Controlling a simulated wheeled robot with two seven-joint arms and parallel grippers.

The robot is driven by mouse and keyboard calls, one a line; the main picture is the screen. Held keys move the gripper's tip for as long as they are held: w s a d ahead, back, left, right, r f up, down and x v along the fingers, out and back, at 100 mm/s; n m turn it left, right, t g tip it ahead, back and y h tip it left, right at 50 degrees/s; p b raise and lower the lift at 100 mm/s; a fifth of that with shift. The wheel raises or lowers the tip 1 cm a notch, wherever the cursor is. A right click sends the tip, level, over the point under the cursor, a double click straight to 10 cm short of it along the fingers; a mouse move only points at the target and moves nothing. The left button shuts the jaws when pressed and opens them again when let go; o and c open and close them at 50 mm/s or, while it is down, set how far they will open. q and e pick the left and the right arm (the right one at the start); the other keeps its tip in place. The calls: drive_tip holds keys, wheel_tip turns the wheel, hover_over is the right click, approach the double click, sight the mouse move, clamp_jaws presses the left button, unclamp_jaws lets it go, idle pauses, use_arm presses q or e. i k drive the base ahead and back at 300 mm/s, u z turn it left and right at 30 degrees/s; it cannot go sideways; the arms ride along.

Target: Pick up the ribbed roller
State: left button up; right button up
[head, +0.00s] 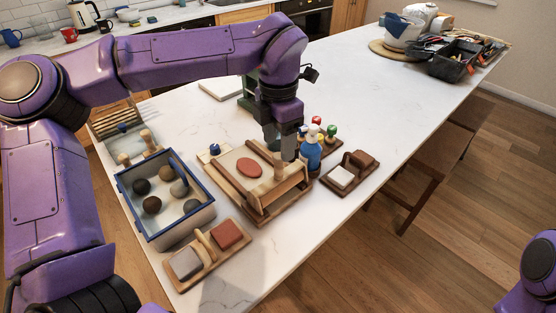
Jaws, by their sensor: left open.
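My left gripper (281,143) points down over the back right part of a wooden board (241,202). Its jaws are open. A light wooden rolling tool (285,187) lies across the right side of this board, with an upright handle-like end (279,167) just below the fingers. Its ribs are too small to make out, so I cannot tell for sure that it is the ribbed roller. I cannot tell whether the fingers touch it; they hide part of the area behind. A red-brown oval slab (249,168) lies on the board. My right gripper is out of view.
A blue-rimmed box (167,238) with several clay balls stands left of the board. Block trays stand in front (211,258) and at right (350,172). A blue bottle (311,152) and colored-top bottles stand close right of the gripper.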

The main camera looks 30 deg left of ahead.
sight(145, 134)
drive_tip(key=k, duration=1.5)
